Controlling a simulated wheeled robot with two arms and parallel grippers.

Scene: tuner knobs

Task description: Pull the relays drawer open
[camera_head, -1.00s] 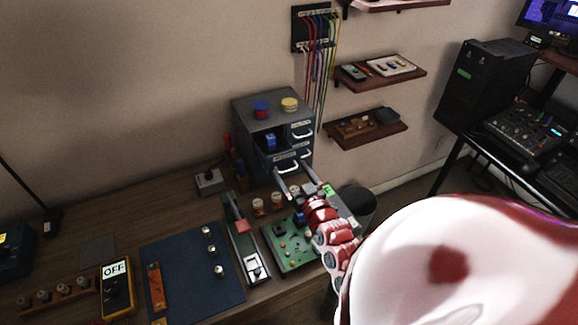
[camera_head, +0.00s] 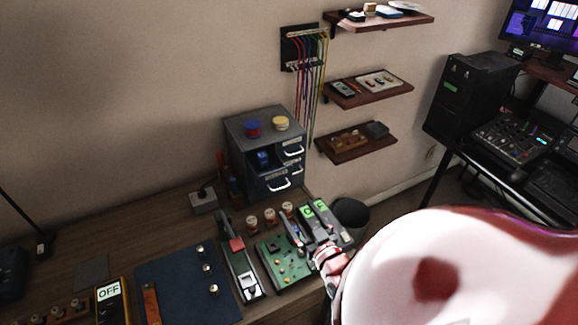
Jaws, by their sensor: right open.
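The grey drawer cabinet (camera_head: 234,150) stands at the back of the bench. Its front has several drawers with pale handles; the labels are too small to read, so I cannot tell which is the relays drawer. The low front drawer has a bright handle (camera_head: 280,184). Above it is an open space with a blue item (camera_head: 262,159) inside. My right gripper (camera_head: 299,222) is open and empty, in front of and below the cabinet, apart from the handles. It is above the green circuit board (camera_head: 285,268). My left gripper is out of view.
Blue and yellow spools sit on the cabinet. Small knobs (camera_head: 269,215) stand before it. A slider unit (camera_head: 240,268), a blue mat (camera_head: 180,285) and a meter marked OFF (camera_head: 110,295) lie to the left. Wall shelves (camera_head: 357,142) hang at right.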

